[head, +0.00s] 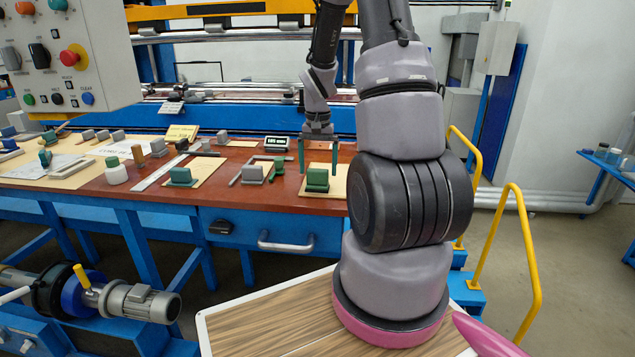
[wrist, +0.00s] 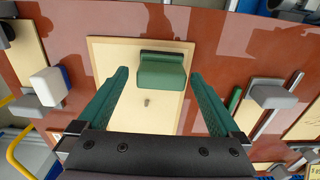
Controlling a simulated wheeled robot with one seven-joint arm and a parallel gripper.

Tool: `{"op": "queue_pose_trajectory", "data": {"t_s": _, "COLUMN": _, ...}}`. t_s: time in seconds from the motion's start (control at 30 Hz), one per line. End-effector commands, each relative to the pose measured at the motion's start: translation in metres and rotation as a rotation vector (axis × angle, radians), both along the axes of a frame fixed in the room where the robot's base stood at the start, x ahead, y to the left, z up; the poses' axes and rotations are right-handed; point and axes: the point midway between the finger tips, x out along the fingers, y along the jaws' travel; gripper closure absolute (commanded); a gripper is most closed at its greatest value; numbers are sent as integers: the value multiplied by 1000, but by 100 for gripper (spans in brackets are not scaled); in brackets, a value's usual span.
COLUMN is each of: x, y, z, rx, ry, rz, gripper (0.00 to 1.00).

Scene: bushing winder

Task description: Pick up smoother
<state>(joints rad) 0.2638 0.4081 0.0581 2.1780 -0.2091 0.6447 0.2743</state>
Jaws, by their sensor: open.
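A green block with a stepped top (head: 317,180), which looks like the smoother, sits on a pale yellow board (head: 341,190) near the right end of the red-brown bench. In the wrist view the same green block (wrist: 162,72) lies centred ahead, between the lines of the two fingers. My gripper (head: 318,170) is open with its green fingers pointing down over the block, one on each side. In the wrist view the gripper (wrist: 158,75) is empty, and gaps show between each finger and the block. I cannot tell the exact height left above the board.
A grey block (head: 252,174) and thin green and grey bars lie left of the board. Another green block (head: 182,177) sits on its own board further left. A small display (head: 277,143) stands behind. The blue winder frame runs along the back.

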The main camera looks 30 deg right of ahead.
Motion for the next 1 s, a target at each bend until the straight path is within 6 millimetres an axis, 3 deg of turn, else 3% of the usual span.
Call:
{"op": "queue_pose_trajectory", "data": {"t_s": 0.3, "x": 7, "y": -2, "z": -42, "rx": 1, "ry": 3, "rz": -1, "gripper": 0}}
{"op": "queue_pose_trajectory", "data": {"t_s": 0.57, "x": 8, "y": -2, "z": -44, "rx": 0, "ry": 0, "rz": 0, "gripper": 0}}
{"op": "queue_pose_trajectory", "data": {"t_s": 0.7, "x": 8, "y": -2, "z": -44, "rx": 0, "ry": 0, "rz": 0, "gripper": 50}}
{"op": "queue_pose_trajectory", "data": {"t_s": 0.8, "x": 8, "y": -2, "z": -44, "rx": 0, "ry": 0, "rz": 0, "gripper": 81}}
{"op": "queue_pose_trajectory", "data": {"t_s": 1.0, "x": 8, "y": -2, "z": -43, "rx": 0, "ry": 0, "rz": -1, "gripper": 81}}
